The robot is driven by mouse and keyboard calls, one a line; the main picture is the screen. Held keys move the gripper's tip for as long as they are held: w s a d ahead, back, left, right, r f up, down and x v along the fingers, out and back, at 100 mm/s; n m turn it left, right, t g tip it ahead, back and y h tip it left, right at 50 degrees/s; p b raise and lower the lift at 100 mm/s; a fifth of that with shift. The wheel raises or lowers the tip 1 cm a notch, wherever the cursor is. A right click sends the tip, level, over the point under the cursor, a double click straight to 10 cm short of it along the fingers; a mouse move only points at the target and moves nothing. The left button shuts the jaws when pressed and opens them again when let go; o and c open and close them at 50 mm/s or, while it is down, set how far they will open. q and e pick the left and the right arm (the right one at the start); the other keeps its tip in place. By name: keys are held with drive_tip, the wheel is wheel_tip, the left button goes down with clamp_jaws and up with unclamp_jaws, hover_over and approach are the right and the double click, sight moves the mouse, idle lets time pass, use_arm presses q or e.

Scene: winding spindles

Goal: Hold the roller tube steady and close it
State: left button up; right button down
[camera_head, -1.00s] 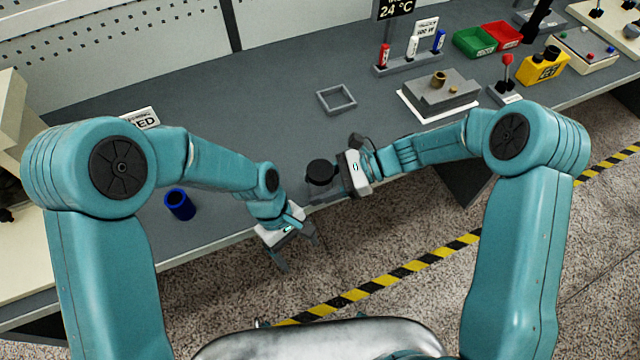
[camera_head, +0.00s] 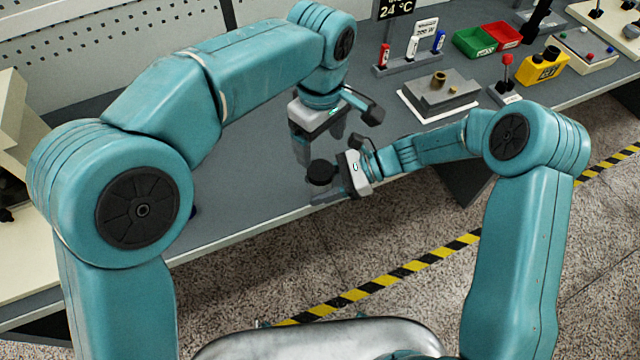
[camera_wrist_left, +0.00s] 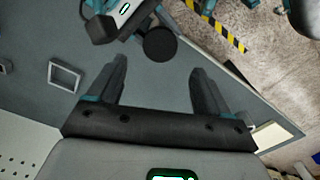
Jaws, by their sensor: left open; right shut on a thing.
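The roller tube (camera_head: 321,173) shows as a dark upright cylinder with a round black top, near the front edge of the table. My right gripper (camera_head: 330,192) is shut on it from the right. In the left wrist view its round black top (camera_wrist_left: 160,44) lies beyond and between my left fingers. My left gripper (camera_head: 319,148) is open and empty, pointing down just above and behind the tube, apart from it. It also shows in the left wrist view (camera_wrist_left: 158,85). I cannot tell whether the black top is a separate lid.
A grey square frame (camera_wrist_left: 65,76) lies on the table in the left wrist view. A grey block on a white sheet (camera_head: 440,92), a marker rack (camera_head: 410,64), green (camera_head: 474,43) and red (camera_head: 502,35) bins stand to the right. My left arm hides much of the table.

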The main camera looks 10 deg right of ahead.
sight(320, 170)
use_arm(q)
drive_tip(key=shift+f, duration=4.05)
drive_tip(key=shift+c, duration=0.3)
drive_tip(key=c, duration=1.1)
drive_tip(key=shift+o, duration=0.2)
